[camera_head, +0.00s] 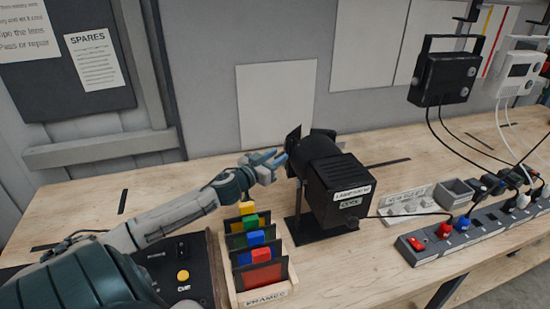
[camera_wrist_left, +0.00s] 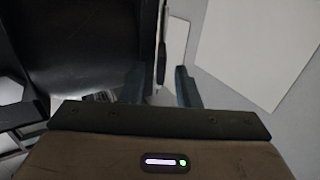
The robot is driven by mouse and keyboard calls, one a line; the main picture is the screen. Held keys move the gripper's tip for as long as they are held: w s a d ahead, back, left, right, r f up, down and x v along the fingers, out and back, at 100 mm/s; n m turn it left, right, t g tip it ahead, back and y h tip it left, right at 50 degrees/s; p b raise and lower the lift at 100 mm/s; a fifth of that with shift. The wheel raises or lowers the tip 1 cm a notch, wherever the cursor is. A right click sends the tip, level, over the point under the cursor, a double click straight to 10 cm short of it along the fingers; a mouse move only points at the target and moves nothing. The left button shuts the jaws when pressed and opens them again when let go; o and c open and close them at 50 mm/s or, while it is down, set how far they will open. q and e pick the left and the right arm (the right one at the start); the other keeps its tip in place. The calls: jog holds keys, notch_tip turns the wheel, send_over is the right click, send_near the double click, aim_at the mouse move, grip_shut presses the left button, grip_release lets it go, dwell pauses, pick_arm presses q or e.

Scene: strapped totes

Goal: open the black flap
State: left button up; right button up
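A black spotlight (camera_head: 340,190) with a boxy rear and a round barrel stands on the bench on a black stand. A thin black flap (camera_head: 293,139) stands up at the left, front end of its barrel. My left gripper (camera_head: 276,158) is just left of the flap, its blue fingers pointing towards it. In the left wrist view the fingers (camera_wrist_left: 160,88) are apart, with a thin dark edge, apparently the flap's (camera_wrist_left: 162,45), seen edge-on between them. Neither finger clearly touches it. The right gripper is not in view.
A wooden rack (camera_head: 281,293) with several coloured frames stands below my left forearm. A black control box (camera_head: 190,250) with a yellow button is beside it.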

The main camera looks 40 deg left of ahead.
pick_arm(q)
jog(key=shift+s, duration=0.1)
jog(key=s+b, duration=0.2)
jog(key=shift+s+f, duration=0.1)
jog(key=shift+s, duration=1.3)
jog(key=shift+s+r+p, duration=0.2)
jog(key=shift+s+p, duration=0.15)
jog(key=shift+s, duration=0.05)
jog(key=shift+s+f+p, duration=0.1)
jog(key=shift+s+p, duration=0.35)
jog(key=shift+s, duration=0.45)
